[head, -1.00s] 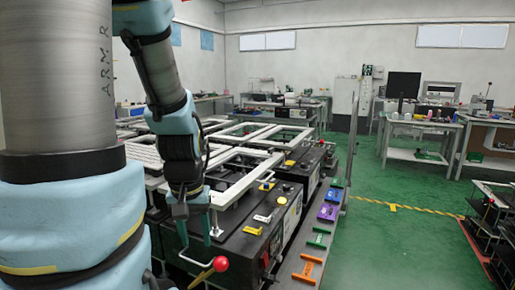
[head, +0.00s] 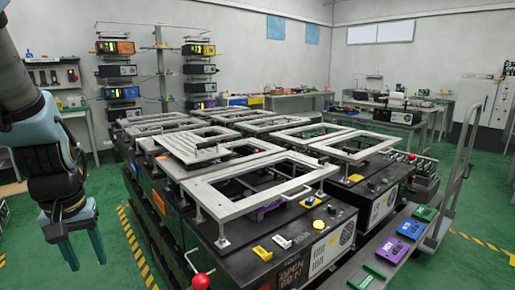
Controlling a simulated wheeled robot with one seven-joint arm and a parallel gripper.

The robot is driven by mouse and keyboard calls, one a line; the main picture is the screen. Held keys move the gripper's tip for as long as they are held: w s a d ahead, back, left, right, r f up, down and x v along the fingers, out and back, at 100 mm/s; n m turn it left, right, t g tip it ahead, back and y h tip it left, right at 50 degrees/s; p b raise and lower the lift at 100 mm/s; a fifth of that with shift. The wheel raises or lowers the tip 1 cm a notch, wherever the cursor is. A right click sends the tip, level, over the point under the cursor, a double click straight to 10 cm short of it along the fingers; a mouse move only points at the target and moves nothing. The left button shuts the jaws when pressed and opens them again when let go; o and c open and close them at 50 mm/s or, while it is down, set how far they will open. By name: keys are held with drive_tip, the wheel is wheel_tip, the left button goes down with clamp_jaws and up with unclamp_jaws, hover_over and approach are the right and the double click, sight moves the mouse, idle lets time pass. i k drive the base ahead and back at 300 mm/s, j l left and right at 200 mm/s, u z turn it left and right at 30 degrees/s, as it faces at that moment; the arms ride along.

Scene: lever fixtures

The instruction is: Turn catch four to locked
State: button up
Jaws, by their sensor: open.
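The nearest black unit (head: 330,225) has lettering on its top that seems to read FOUR. A metal lever with a red ball knob (head: 201,281) sticks out at its lower left corner, partly cut off by the bottom edge. Dark panel lettering (head: 290,270) on its front seems to start with OPEN; the rest is unclear. My gripper (head: 85,262) hangs at the far left, open and empty, fingers pointing down. It is well left of the red knob and apart from it.
Metal frames (head: 245,190) stand on posts over the units. A rail with coloured plates (head: 411,229) runs along the right. Green floor (head: 100,270) is free at left.

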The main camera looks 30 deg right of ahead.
sight(322, 161)
drive_tip(key=k+l+u, duration=0.1)
drive_tip(key=u, duration=0.3)
drive_tip(key=k+l+u, duration=0.2)
drive_tip(key=u, duration=0.2)
drive_tip(key=k+l+u, duration=0.15)
drive_tip(key=u, duration=0.3)
drive_tip(key=k+l+u, duration=0.15)
drive_tip(key=u, duration=0.25)
drive_tip(key=k+u, duration=0.25)
drive_tip(key=u, duration=0.15)
drive_tip(key=k+l+u, duration=0.15)
drive_tip(key=k+u, duration=0.2)
drive_tip(key=k, duration=0.15)
drive_tip(key=k+u, duration=0.35)
drive_tip(key=k, duration=0.2)
drive_tip(key=k+l+z, duration=0.35)
drive_tip(key=k, duration=0.15)
drive_tip(key=k+l+z, duration=0.35)
drive_tip(key=k, duration=0.15)
drive_tip(key=k+l+z, duration=0.35)
drive_tip(key=l, duration=0.2)
drive_tip(key=k, duration=0.05)
